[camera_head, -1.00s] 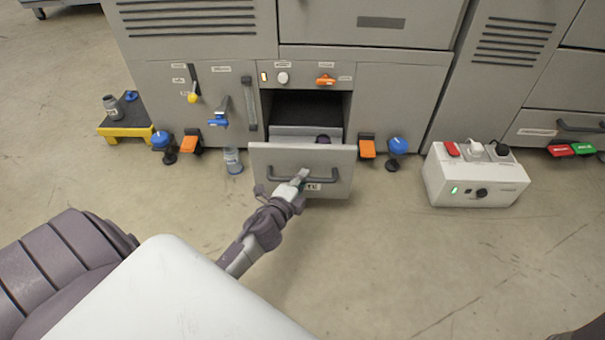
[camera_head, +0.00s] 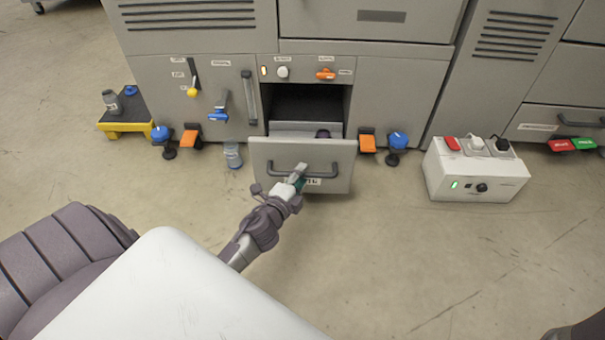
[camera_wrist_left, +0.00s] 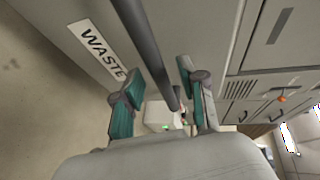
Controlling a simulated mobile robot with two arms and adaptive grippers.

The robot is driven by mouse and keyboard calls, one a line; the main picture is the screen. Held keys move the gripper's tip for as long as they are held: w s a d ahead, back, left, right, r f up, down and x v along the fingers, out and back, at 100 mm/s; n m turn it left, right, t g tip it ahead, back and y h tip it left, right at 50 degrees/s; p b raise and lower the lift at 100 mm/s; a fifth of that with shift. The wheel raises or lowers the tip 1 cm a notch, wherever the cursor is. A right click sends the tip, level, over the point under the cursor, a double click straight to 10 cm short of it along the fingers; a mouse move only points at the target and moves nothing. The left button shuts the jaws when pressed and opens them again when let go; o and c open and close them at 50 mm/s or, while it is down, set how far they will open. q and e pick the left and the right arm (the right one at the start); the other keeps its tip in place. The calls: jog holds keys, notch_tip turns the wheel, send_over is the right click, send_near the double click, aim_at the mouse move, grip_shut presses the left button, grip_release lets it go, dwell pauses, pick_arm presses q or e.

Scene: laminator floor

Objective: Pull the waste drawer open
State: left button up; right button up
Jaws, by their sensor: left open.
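The waste drawer (camera_head: 330,160) is a grey box front with a dark bar handle (camera_head: 318,171), and it stands pulled out from the machine. Its cavity shows dark behind the front. The WASTE label (camera_wrist_left: 103,52) shows beside one finger. My right gripper is not in view.
A white power box (camera_head: 475,175) stands on the floor at right. A yellow step (camera_head: 125,127) is farther left. The floor in front is clear.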

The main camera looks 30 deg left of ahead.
pick_arm(q)
jog(key=v, duration=0.6)
dwell(0.3)
